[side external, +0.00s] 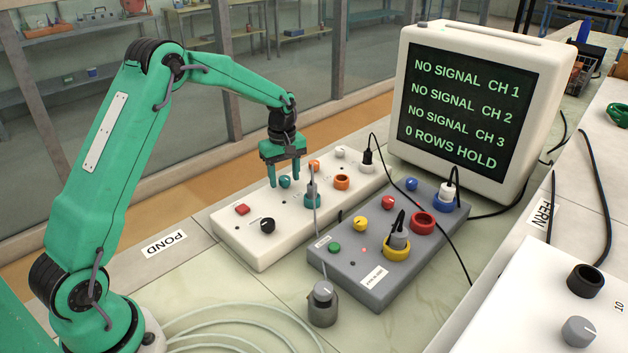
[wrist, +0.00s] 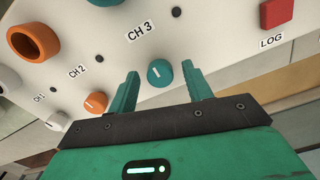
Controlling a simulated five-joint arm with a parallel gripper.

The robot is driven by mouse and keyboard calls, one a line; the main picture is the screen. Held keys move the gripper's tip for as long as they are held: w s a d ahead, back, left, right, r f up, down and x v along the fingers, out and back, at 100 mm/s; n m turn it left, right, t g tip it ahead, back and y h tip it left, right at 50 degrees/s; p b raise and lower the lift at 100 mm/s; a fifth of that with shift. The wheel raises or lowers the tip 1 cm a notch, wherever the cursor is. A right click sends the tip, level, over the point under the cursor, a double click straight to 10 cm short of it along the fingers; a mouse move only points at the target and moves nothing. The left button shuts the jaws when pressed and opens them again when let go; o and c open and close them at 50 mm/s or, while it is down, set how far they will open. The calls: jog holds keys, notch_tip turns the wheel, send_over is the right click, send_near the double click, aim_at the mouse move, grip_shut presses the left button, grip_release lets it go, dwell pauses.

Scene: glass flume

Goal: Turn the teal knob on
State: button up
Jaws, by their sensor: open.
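The teal knob (wrist: 160,73) sits on the white panel box (side external: 230,232), near the CH 3 label. It is round with a white pointer mark and also shows in the side view (side external: 285,182). My gripper (side external: 285,176) is over the white box with its fingers pointing down. In the wrist view my gripper (wrist: 160,78) is open, with one finger on each side of the teal knob. The fingers look apart from the knob; whether they reach its height I cannot tell. The monitor (side external: 475,110) reads NO SIGNAL for CH 1, CH 2 and CH 3, and 0 ROWS HOLD.
An orange knob (wrist: 95,103) stands beside the teal one. A teal socket (side external: 312,201) holds a cabled plug. A grey box (side external: 375,262) with knobs and sockets stands to the right.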

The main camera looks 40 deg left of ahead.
jog(key=c, duration=1)
jog(key=shift+m, duration=0.4)
jog(key=m, duration=0.8)
jog(key=shift+r, duration=0.1)
jog(key=m, duration=0.4)
jog(key=shift+m, duration=0.3)
jog(key=m, duration=0.4)
jog(key=shift+m, duration=0.3)
